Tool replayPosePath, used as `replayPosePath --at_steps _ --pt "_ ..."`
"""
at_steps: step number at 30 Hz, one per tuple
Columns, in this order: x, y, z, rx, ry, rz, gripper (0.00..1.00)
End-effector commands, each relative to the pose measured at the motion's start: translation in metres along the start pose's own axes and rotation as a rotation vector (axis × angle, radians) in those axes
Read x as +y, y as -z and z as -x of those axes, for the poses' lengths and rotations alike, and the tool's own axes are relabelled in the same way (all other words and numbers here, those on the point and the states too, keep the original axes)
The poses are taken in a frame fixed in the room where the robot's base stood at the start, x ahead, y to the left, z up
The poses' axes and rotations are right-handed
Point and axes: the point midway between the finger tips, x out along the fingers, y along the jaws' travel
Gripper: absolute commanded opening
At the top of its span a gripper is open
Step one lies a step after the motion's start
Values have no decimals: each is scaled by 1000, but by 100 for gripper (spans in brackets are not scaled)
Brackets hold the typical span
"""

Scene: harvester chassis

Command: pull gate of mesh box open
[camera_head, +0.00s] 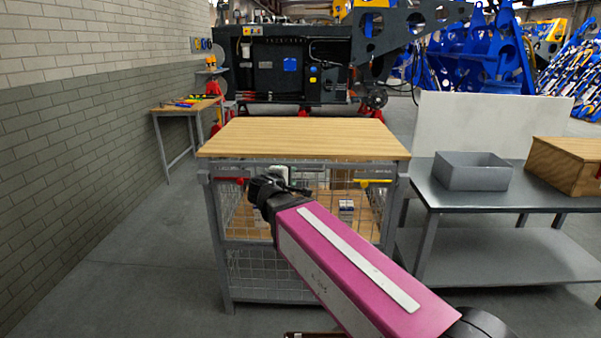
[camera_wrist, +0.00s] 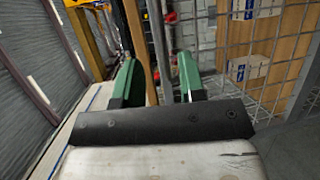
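The mesh box (camera_head: 228,262) is a grey metal frame with wire mesh sides under a wooden top, standing in the middle of the head view. Its mesh also fills the right of the wrist view (camera_wrist: 280,45). My gripper (camera_head: 270,185) is at the upper left of the box front, just below the wooden top. In the wrist view its two green fingers (camera_wrist: 159,82) are apart. Upright brown and grey bars show in line with the gap between them; I cannot tell if any bar lies inside the grip. My forearm hides part of the front, and the gate's position is unclear.
Small boxes (camera_head: 346,210) stand inside the mesh box and show in the wrist view (camera_wrist: 249,67). A metal table (camera_head: 490,190) with a grey bin (camera_head: 472,172) and wooden crate (camera_head: 566,168) stands close right. Floor is free at left, before the brick wall.

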Motion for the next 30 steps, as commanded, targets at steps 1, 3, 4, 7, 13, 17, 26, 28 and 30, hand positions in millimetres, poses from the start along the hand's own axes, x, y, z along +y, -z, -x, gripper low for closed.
replayPosePath --at_steps 1,3,4,7,13,17,26,28,30 --pt "0 1 -9 -1 1 -1 37" --pt "0 1 -22 -3 2 -1 37" --pt "0 1 -28 -3 2 -1 37" --pt "0 1 -46 -3 2 -1 37" --pt "-1 1 -77 -2 3 -1 37" --pt "-1 0 -88 -2 3 -2 37" --pt "-1 0 -94 0 2 -2 37" --pt "-1 0 -94 0 2 -2 37" --pt "-1 0 -94 0 2 -2 27"
